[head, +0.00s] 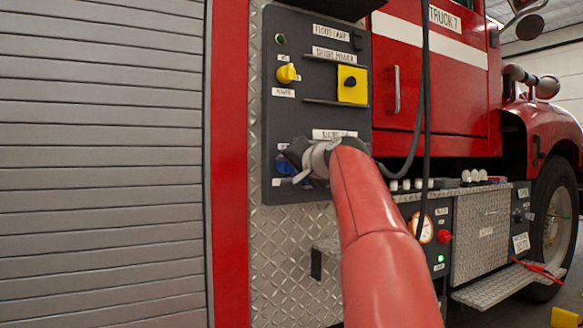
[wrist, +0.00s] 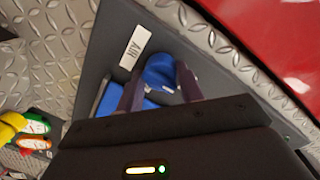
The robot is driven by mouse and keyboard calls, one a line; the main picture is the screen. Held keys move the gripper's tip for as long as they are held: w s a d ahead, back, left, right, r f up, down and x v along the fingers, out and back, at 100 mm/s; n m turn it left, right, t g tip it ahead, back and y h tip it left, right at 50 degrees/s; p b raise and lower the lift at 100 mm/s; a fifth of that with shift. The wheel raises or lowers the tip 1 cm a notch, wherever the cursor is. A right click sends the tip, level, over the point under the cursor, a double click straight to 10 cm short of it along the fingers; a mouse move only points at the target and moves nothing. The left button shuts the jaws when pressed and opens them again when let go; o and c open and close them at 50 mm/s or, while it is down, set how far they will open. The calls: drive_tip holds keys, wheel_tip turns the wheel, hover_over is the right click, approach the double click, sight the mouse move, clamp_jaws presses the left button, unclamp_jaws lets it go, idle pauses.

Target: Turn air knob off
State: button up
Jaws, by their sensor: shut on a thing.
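The blue air knob (wrist: 160,72) sits on a dark panel beside a white label reading AIR in the wrist view. My gripper (wrist: 157,79) has its two dark fingers on either side of the knob and is shut on it. The knob's lower part is hidden by my gripper's body. In the head view, my gripper (head: 294,156) is at the lower part of the dark control panel (head: 320,112), below a white label. My wrist covers most of the knob there; only some blue (head: 286,163) shows. The knob's exact turn angle cannot be told.
Above on the panel are a yellow round knob (head: 286,74) and a yellow square switch (head: 352,85). Black cables (head: 425,110) hang to the right. A lower panel with a gauge (head: 426,229) and a metal step (head: 507,286) stand right of my arm.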

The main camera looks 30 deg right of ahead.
idle(0.3)
drive_tip(key=o, duration=1)
drive_tip(key=shift+s, duration=0.1)
drive_tip(key=s, duration=0.2)
drive_tip(key=s+b, duration=0.1)
drive_tip(key=s, duration=0.4)
drive_tip(key=shift+s+d+r, duration=0.1)
drive_tip(key=shift+s+r, duration=0.25)
drive_tip(key=s+a+f+n+g+p, duration=0.35)
drive_tip(key=s+a+f, duration=0.45)
drive_tip(key=f, duration=0.3)
drive_tip(key=s+a+f+n+g+p, duration=0.2)
drive_tip(key=s+a+f+g+p, duration=0.3)
drive_tip(key=s+a+f, duration=0.4)
drive_tip(key=s+f+n+g+p, duration=0.1)
drive_tip(key=s+f, duration=0.2)
drive_tip(key=f, duration=0.1)
drive_tip(key=s+f+n+g+p, duration=0.1)
drive_tip(key=s+f, duration=0.2)
drive_tip(key=f, duration=0.2)
drive_tip(key=s+a+f+n+g+p, duration=0.1)
drive_tip(key=s+f, duration=0.3)
drive_tip(key=shift+a+f+h, duration=0.1)
drive_tip(key=shift+f+h, duration=0.1)
drive_tip(key=shift+h, duration=0.1)
